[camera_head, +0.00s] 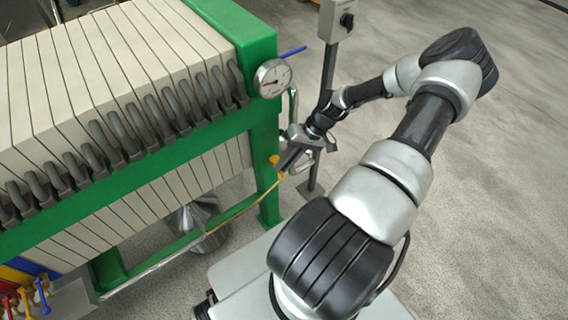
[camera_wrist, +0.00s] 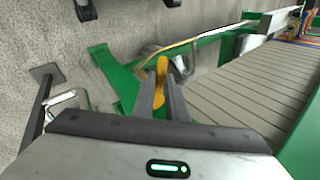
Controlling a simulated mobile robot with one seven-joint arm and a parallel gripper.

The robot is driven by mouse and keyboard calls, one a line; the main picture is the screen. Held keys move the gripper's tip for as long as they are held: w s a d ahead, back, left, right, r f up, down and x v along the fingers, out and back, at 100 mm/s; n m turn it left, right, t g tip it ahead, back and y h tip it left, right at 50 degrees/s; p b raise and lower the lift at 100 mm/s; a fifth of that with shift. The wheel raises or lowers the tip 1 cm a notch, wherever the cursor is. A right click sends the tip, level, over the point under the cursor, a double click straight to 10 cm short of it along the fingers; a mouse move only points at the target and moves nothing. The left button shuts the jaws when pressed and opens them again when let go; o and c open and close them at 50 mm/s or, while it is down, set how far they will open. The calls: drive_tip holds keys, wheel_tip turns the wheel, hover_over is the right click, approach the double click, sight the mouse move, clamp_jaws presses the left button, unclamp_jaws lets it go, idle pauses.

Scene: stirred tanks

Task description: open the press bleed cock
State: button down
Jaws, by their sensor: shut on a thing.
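The press bleed cock has a yellow handle (camera_head: 274,159), low on the right side of the green press frame, below the gauge. It also shows in the wrist view as a yellow lever (camera_wrist: 161,68) between the fingertips. My gripper (camera_head: 283,166) reaches it from the right and is shut on the yellow handle. In the wrist view the two dark fingers (camera_wrist: 160,98) close on it from both sides. Part of the handle and the cock body are hidden by the fingers.
The green press frame (camera_head: 262,35) holds pale plates. A round gauge (camera_head: 273,78) and a blue lever (camera_head: 292,52) sit above the gripper. A post with a switch box (camera_head: 336,20) stands close behind my wrist. Coloured valves (camera_head: 40,292) are lower left. Floor at right is free.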

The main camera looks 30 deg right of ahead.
drive_tip(key=c, duration=1.8)
unclamp_jaws()
drive_tip(key=shift+o, duration=0.2)
drive_tip(key=p+v, duration=0.2)
drive_tip(key=v, duration=1.5)
drive_tip(key=shift+r, duration=0.2)
drive_tip(key=shift+s, duration=0.1)
